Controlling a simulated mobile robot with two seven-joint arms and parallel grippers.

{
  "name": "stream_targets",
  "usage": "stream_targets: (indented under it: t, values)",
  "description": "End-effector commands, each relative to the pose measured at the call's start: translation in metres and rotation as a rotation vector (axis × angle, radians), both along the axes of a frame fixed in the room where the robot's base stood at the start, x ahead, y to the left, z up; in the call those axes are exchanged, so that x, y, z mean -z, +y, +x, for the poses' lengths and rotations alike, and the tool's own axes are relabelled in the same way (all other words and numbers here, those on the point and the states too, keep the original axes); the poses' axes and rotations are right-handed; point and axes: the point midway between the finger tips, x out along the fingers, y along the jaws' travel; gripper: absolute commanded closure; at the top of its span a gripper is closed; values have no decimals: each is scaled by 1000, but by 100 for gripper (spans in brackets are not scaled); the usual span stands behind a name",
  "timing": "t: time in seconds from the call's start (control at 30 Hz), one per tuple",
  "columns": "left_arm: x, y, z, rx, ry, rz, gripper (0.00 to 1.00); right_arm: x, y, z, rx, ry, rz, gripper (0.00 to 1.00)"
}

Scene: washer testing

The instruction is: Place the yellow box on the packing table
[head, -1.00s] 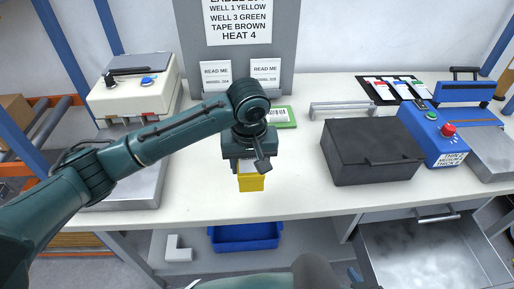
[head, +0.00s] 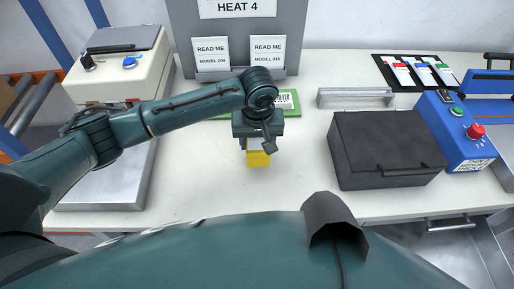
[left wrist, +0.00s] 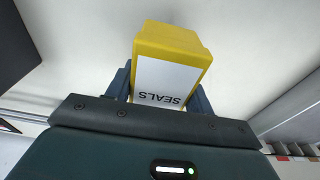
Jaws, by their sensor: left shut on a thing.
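My left gripper (head: 258,140) is shut on the yellow box (head: 258,159), over the white packing table (head: 225,185). In the left wrist view the yellow box (left wrist: 185,40) shows a white label reading SEALS, with the gripper's fingers (left wrist: 160,88) on both sides of it. In the head view the gripper hides the upper part of the box. I cannot tell whether the box touches the tabletop. My right gripper is not in view.
A black lidded box (head: 385,145) stands right of the gripper, beside a blue machine (head: 455,130) with a red button. A green board (head: 285,103) lies behind. A white machine (head: 118,75) stands left. Bare tabletop surrounds the held box in front.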

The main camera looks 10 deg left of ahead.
Motion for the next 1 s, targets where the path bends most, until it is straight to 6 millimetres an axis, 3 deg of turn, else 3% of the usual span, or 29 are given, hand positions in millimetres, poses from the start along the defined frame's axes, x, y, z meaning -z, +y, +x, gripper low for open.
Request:
stream_targets:
  t: [0.2, 0.6, 0.63, 0.87, 1.0]
  values:
    - [30, 0, 0, 0, 1, 1, 75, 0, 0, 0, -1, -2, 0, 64]
    - [35, 0, 0, 0, 0, -1, 75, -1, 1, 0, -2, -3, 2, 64]
    - [36, 0, 0, 1, 0, 0, 45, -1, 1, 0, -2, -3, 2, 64]
    - [36, 0, 0, 0, 0, 0, 26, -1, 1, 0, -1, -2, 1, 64]
    - [35, 0, 0, 0, 0, 0, 26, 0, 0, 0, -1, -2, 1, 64]
